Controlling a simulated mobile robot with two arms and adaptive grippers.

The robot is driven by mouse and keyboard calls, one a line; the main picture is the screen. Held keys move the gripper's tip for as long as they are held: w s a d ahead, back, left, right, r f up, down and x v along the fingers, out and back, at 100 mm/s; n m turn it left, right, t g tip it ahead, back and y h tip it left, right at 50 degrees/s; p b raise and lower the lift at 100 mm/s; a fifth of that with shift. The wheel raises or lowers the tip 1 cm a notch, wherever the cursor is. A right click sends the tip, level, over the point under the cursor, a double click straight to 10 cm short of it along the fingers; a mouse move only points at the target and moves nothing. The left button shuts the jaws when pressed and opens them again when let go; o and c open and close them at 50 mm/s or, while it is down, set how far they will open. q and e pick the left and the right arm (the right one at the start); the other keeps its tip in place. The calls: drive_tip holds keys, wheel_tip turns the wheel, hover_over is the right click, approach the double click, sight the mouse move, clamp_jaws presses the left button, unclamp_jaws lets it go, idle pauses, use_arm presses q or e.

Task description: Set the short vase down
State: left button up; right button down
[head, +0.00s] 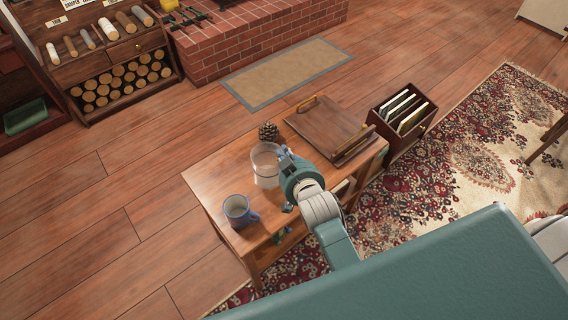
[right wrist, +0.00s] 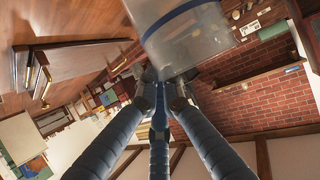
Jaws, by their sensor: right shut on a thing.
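The short vase (head: 265,168) is a clear, see-through cylinder at the middle of the small wooden table (head: 215,175). It looks about upright; I cannot tell whether its base touches the tabletop. My right gripper (head: 287,172) is beside it on its right and shut on it. In the right wrist view, the fingertips (right wrist: 165,92) meet the wall of the vase (right wrist: 190,42), which has a blue band. The far side of the grip is hidden. My left gripper is not in view.
A blue mug (head: 238,211) stands near the table's front left corner. A pine cone (head: 268,131) and a wooden tray with brass handles (head: 330,128) sit behind the vase. A file box (head: 402,112) stands right of the table. Bare tabletop shows left of the vase.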

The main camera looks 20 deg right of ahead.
drive_tip(key=shift+f, duration=2.15)
drive_tip(key=shift+f+b, duration=0.1)
drive_tip(key=shift+b, duration=0.2)
drive_tip(key=c, duration=1.9)
unclamp_jaws()
drive_tip(key=shift+f, duration=0.1)
drive_tip(key=v, duration=1.2)
drive_tip(key=shift+a, duration=0.1)
